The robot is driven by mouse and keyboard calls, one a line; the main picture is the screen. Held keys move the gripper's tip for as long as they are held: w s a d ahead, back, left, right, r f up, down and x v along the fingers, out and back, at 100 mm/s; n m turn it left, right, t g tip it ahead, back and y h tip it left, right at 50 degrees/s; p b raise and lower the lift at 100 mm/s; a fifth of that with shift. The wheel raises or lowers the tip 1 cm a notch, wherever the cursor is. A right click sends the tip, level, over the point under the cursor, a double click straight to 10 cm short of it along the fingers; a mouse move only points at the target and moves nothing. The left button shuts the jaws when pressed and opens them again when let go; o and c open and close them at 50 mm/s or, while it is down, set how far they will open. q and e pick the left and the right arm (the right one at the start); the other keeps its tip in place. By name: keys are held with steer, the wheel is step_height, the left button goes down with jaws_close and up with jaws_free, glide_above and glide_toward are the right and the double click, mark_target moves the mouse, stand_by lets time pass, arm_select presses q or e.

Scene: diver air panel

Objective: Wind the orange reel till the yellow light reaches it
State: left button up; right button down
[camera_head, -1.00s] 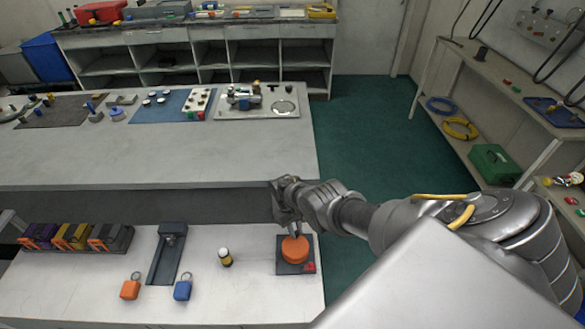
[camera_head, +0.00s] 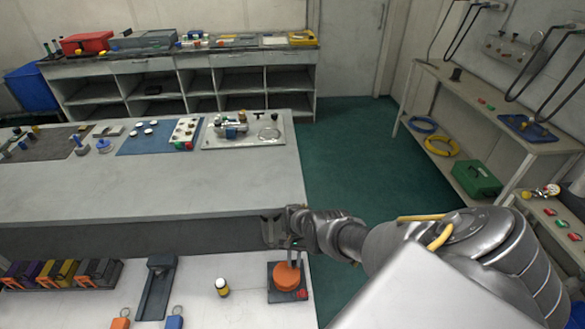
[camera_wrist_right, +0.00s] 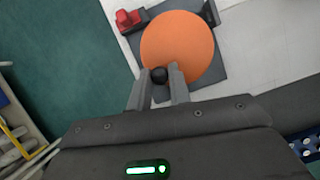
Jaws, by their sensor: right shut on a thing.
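The orange reel (camera_head: 286,275) is a flat disc on a dark square base (camera_head: 282,295) near the front edge of the near table. It fills the upper middle of the right wrist view (camera_wrist_right: 185,42). A small black knob (camera_wrist_right: 159,74) stands at the disc's rim. My right gripper (camera_head: 292,259) reaches in from the right over the reel, and in the wrist view its fingers (camera_wrist_right: 159,82) are closed around the knob. A red part (camera_wrist_right: 128,20) sits at a base corner. I cannot make out a lit yellow light. My left gripper is out of view.
Further left are a dark stand (camera_head: 157,285), two padlock-like blocks, orange (camera_head: 121,323) and blue (camera_head: 174,322), and a rack of coloured blocks (camera_head: 60,273). A long bench (camera_head: 150,185) lies beyond.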

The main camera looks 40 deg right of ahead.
steer(key=shift+s+m, duration=0.25)
steer(key=shift+m, duration=0.15)
steer(key=c, duration=1.3)
jaws_free()
steer(key=shift+w, duration=0.1)
steer(key=p+v, duration=0.5)
steer(key=v, duration=0.5)
steer(key=shift+d+r, duration=0.15)
steer(key=shift+r, duration=0.2)
